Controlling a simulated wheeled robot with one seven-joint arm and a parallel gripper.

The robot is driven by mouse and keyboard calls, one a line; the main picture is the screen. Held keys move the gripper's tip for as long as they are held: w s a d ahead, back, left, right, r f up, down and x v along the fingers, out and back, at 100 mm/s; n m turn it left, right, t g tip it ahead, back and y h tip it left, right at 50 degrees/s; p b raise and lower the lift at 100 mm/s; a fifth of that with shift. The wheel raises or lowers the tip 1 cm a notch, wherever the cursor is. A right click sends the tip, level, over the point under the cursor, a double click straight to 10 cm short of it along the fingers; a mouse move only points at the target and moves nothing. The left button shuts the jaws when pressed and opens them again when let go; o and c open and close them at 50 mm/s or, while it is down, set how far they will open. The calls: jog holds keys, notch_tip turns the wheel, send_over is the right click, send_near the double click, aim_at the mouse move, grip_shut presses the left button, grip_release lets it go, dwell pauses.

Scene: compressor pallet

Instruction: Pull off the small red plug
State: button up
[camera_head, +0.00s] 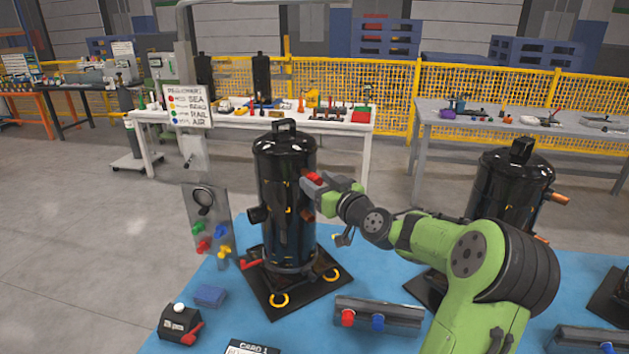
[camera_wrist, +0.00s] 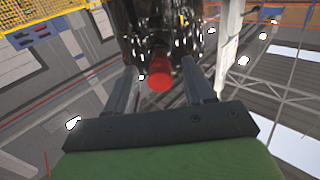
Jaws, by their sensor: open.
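The black compressor cylinder (camera_head: 286,200) stands upright on a dark base plate. In the wrist view, a small red plug (camera_wrist: 160,76) sticks out from the dark cylinder (camera_wrist: 150,25). My gripper (camera_wrist: 159,70) is open, with one finger to each side of the plug and a gap visible on both sides. In the head view, my gripper (camera_head: 318,184) is at the right side of the cylinder, at upper-middle height. A red patch shows there, but I cannot tell how deep the plug sits between the fingers.
A grey holder with a red cap (camera_head: 348,317) and a blue cap (camera_head: 377,322) lies on the blue surface (camera_head: 250,321). A panel (camera_head: 207,215) with coloured fittings stands left of the cylinder. Another black cylinder (camera_head: 508,190) stands right, behind my arm.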

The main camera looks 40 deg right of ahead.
jog(key=shift+b, duration=0.3)
grip_shut()
dwell(0.5)
jog(key=shift+s+f, duration=0.1)
jog(key=shift+s, duration=0.05)
jog(key=shift+s+a+b, duration=0.2)
jog(key=shift+s+b, duration=0.4)
jog(key=shift+s, duration=0.8)
jog(key=shift+s+a+b, duration=0.2)
jog(key=shift+s+b, duration=0.4)
jog(key=shift+s, duration=0.8)
